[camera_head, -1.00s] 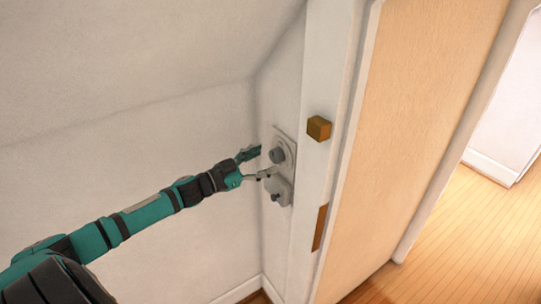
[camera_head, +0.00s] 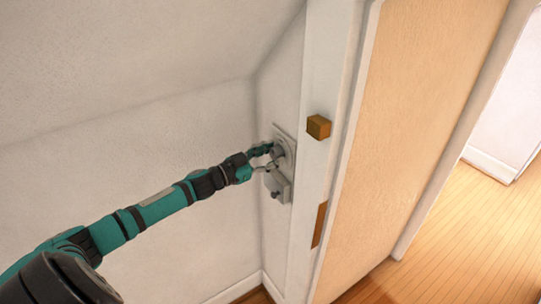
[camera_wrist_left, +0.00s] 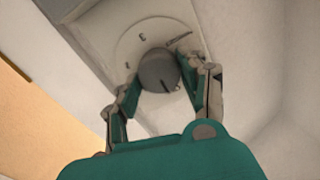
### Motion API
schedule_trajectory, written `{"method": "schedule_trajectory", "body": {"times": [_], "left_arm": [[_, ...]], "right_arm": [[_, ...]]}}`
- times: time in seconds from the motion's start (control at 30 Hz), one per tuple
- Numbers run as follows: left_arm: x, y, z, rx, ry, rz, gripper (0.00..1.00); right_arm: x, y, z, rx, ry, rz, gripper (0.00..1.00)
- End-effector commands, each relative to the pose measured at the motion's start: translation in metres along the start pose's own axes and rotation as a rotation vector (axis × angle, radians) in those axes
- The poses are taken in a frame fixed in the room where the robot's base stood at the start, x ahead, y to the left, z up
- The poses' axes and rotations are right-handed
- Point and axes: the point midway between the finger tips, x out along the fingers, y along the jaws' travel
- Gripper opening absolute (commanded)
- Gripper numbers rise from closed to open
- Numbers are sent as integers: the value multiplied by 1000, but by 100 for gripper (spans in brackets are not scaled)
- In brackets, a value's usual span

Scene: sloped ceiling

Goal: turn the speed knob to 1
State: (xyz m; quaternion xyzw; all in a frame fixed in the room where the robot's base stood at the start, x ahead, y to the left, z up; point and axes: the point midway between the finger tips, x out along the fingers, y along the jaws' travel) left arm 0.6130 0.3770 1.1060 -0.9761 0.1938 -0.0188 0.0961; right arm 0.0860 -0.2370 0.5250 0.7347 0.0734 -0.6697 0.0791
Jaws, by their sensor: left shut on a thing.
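The speed knob (camera_wrist_left: 158,70) is a round grey knob on a pale dial with dark marks around it. The dial sits on the upper part of a light wall plate, and the knob also shows in the head view (camera_head: 279,152). My left gripper (camera_wrist_left: 160,88) has a teal finger on each side of the knob and is shut on it. In the head view the left gripper (camera_head: 274,158) reaches the plate from the left and partly covers the knob. My right gripper is not in view.
A lower box with a small dark knob (camera_head: 275,194) is mounted just below the dial. A white door frame, a brown block (camera_head: 319,127) and a tan door (camera_head: 405,130) stand to the right. The sloped ceiling (camera_head: 140,60) hangs above the arm.

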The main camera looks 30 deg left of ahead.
Motion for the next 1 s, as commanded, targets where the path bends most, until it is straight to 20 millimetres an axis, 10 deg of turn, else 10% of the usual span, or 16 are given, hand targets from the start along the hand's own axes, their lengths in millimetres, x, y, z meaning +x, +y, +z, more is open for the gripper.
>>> {"method": "schedule_trajectory", "body": {"times": [1.0], "left_arm": [[0, 3, 2, 538, 1, 1, 11]], "right_arm": [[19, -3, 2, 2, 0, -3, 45]]}}
